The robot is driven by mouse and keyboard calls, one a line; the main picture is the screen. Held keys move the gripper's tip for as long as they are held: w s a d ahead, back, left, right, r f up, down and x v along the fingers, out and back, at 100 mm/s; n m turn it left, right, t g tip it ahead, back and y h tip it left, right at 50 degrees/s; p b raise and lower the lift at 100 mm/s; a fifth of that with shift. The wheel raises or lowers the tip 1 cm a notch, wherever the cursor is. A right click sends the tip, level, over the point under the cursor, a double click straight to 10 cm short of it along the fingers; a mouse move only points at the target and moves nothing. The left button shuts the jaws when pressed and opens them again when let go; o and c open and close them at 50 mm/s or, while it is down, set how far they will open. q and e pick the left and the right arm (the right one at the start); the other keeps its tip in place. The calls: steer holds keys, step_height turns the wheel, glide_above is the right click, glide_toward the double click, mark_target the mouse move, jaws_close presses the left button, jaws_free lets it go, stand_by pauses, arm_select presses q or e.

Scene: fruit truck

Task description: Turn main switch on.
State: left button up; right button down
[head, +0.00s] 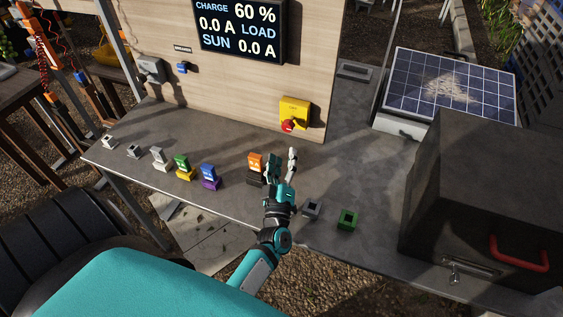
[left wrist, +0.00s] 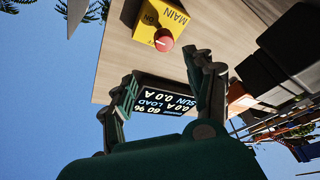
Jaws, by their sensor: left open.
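The main switch is a yellow box (head: 295,108) with a red knob (head: 288,126), low on the right of the wooden panel. In the left wrist view the yellow box (left wrist: 154,18) shows the words MAIN and ON, and the red knob (left wrist: 163,40) faces me. I cannot tell which way the knob is turned. My left gripper (head: 281,158) is open and empty, over the bench in front of the switch and apart from it. Its two fingers (left wrist: 167,78) are spread in the left wrist view, with the knob beyond them. My right gripper is not in view.
A display (head: 240,28) on the panel (head: 235,88) reads charge 60 %, load 0.0 A, sun 0.0 A. An orange block (head: 255,161) is close left of my gripper, and several small coloured blocks line the bench (head: 225,150). A dark box (head: 480,190) and a solar panel (head: 450,85) stand right.

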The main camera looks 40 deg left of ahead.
arm_select(q)
steer(key=v, duration=0.2)
steer(key=r+v, duration=0.1)
steer(key=v, duration=0.1)
steer(key=shift+s+d, duration=0.25)
steer(key=shift+s, duration=0.15)
